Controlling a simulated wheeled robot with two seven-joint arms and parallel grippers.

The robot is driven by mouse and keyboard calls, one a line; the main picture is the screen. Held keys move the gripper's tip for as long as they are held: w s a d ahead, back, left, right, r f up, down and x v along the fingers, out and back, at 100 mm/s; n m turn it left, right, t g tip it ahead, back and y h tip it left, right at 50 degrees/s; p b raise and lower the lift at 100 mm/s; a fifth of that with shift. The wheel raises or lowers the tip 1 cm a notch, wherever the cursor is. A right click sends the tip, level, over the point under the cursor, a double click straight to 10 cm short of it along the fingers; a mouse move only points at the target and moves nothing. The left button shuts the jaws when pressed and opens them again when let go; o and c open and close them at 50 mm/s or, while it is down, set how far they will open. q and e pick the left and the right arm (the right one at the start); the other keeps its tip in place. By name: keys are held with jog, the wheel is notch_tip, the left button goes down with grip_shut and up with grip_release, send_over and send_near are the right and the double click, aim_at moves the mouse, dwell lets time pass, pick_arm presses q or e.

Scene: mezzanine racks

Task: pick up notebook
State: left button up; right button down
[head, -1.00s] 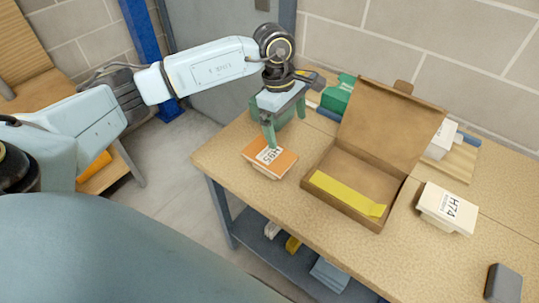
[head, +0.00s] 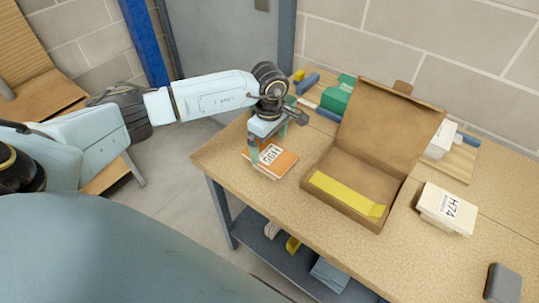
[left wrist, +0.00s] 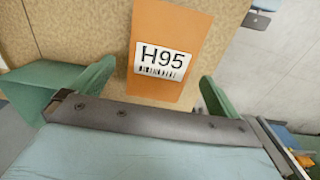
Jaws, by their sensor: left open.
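An orange notebook-like item (head: 283,160) with a white H95 label lies near the table's left edge. In the left wrist view the green fingers of my left gripper (left wrist: 155,85) are apart, one on each side of the orange item. Nothing is clamped between them. I cannot tell how far down the fingertips reach. My right gripper is not in view.
An open cardboard box (head: 345,205) with a yellow strip stands just right of the orange item. A white H74 stack (head: 447,208) and a dark grey block (head: 503,284) lie farther right. A green object (head: 338,94) is behind the box. The tabletop (head: 330,245) in front is clear.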

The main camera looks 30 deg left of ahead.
aim_at(269, 154)
pick_arm(q)
notch_tip(269, 154, down, 3)
jog(key=shift+d+f, duration=0.1)
jog(key=c, duration=1)
